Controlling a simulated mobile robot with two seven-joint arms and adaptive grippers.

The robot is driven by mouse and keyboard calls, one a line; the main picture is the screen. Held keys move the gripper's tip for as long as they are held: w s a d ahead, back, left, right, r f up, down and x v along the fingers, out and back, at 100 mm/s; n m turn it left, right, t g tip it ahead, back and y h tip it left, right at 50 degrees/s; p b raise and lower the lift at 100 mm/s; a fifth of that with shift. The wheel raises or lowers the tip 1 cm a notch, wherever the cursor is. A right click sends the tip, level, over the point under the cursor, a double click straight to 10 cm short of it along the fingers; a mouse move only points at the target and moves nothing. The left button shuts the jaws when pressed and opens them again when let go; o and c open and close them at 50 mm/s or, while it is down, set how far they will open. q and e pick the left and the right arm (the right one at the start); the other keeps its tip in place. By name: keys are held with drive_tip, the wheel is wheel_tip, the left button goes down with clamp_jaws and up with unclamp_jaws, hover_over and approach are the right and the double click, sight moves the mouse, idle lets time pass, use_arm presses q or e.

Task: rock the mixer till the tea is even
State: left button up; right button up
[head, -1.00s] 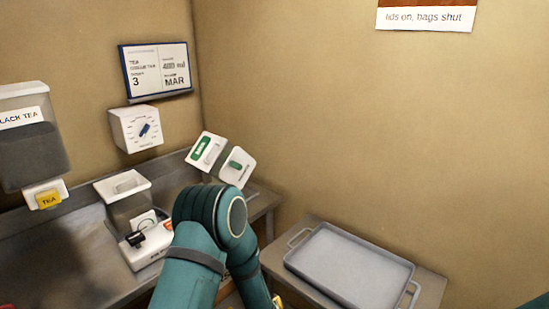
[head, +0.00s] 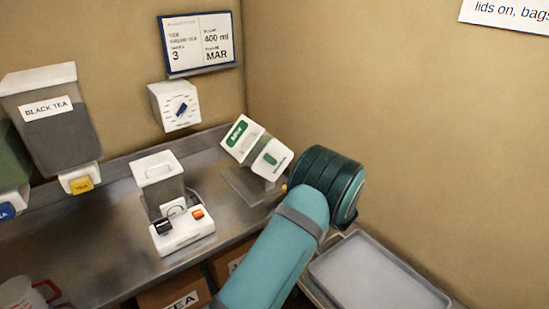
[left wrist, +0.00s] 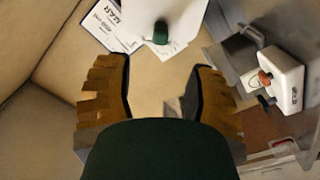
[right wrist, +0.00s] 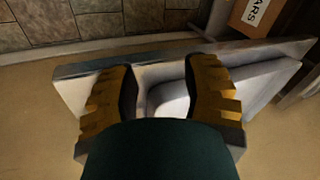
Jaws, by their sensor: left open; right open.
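The mixer (head: 182,232) appears to be the white machine on the steel counter, with a black switch, an orange switch and a grey white-lidded container (head: 158,180). The tea inside it cannot be made out. A white machine with an orange part, likely the mixer, shows at the right of the left wrist view (left wrist: 288,80). My left gripper (left wrist: 162,68) is open and empty, with a white box with a dark green knob (left wrist: 160,30) beyond its fingertips. My right gripper (right wrist: 163,65) is open and empty above a grey tray (right wrist: 70,92). Neither gripper shows clearly in the head view.
A black tea dispenser (head: 55,120) is at left. A tray (head: 435,296) lies at lower right.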

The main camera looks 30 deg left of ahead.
sight(275, 163)
use_arm(q)
drive_tip(key=p+x, duration=0.1)
drive_tip(key=x, duration=1.1)
drive_tip(key=shift+a, duration=0.1)
drive_tip(key=shift+r, duration=0.1)
clamp_jaws()
